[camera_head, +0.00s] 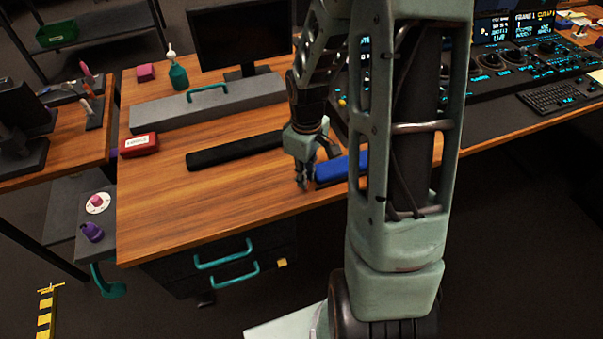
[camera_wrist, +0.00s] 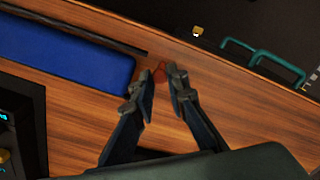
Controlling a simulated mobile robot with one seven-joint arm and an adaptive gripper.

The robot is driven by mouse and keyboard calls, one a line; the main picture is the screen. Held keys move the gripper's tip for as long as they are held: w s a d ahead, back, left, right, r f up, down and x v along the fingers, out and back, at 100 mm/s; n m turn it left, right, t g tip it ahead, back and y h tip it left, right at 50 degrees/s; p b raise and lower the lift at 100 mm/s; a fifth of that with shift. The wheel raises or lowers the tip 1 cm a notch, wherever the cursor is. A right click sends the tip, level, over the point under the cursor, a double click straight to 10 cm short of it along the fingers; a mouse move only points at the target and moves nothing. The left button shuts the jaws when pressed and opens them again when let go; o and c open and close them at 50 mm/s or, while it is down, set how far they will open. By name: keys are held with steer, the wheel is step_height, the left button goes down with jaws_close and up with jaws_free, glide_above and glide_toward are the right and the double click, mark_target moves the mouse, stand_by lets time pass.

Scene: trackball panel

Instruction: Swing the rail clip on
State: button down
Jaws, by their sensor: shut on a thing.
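My gripper (camera_head: 302,178) points down over the wooden desk's front part, just left of a blue pad (camera_head: 340,166). In the wrist view, its two fingers (camera_wrist: 159,85) are shut on a small red piece (camera_wrist: 160,72), which shows only in part between the fingertips. It may be the rail clip, but it is too small to tell. The blue pad also shows in the wrist view (camera_wrist: 62,58), left of the fingertips and apart from them, with a thin dark strip along its edge. No rail can be told for certain.
A long black bar (camera_head: 235,150) lies left of my gripper. A grey case with a teal handle (camera_head: 207,104), a red box (camera_head: 139,145), a green bottle (camera_head: 178,76) and a monitor (camera_head: 240,36) stand behind. Teal-handled drawers (camera_head: 224,258) are below. The desk's front left is clear.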

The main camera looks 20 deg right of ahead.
steer(key=shift+d+n, duration=0.15)
steer(key=shift+n, duration=0.15)
steer(key=c, duration=1.9)
jaws_free()
steer(key=shift+r, duration=0.1)
step_height(320, 180, up, 12)
